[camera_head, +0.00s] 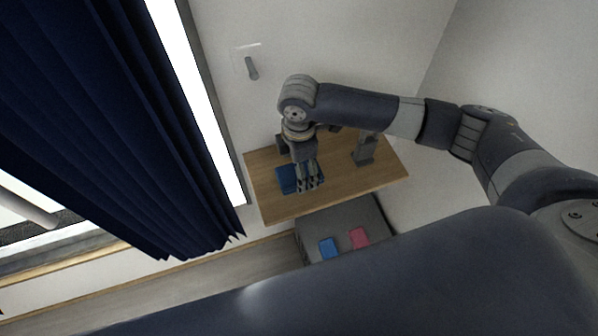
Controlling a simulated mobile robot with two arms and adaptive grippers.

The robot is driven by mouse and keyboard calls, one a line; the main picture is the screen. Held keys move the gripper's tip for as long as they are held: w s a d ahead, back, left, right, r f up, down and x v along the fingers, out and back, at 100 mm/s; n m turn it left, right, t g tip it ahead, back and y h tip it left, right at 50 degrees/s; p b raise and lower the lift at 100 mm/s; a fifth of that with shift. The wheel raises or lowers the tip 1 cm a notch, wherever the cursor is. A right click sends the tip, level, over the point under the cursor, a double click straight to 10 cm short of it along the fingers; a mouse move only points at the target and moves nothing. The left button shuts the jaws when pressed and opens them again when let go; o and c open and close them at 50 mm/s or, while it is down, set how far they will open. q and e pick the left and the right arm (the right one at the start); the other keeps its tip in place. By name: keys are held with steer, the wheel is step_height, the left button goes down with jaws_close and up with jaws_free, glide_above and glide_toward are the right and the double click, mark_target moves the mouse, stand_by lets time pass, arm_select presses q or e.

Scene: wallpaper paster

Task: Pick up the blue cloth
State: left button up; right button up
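A dark blue folded cloth (286,180) lies on the left part of a small wooden table (262,202). My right gripper (309,185) points down at the cloth, its fingertips over or touching the cloth's right side. The fingers cover part of the cloth. Whether they pinch any of it is too small to tell. My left gripper is out of view.
A grey bracket-like object (364,150) stands on the table's right part. Below the table, a grey box (372,214) bears a bright blue flat item (328,248) and a pink one (359,238). A dark blue curtain (100,120) hangs at left. A lever handle (252,69) is on the wall.

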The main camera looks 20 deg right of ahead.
steer(key=shift+f, duration=1.1)
steer(key=c, duration=1.1)
steer(key=shift+r, duration=0.1)
steer(key=shift+r, duration=0.4)
step_height(320, 180, up, 2)
steer(key=shift+w+r+b, duration=0.1)
steer(key=shift+r+b, duration=0.05)
steer(key=shift+b, duration=0.3)
steer(key=s+a, duration=0.3)
steer(key=a, duration=0.1)
steer(key=s+a+r+b, duration=0.1)
steer(key=s+a, duration=0.2)
steer(key=s, duration=0.1)
steer(key=s+a+b, duration=0.1)
steer(key=s+a, duration=0.3)
steer(key=shift+s+a+r, duration=0.1)
steer(key=shift+a+r, duration=0.25)
steer(key=shift+r, duration=0.05)
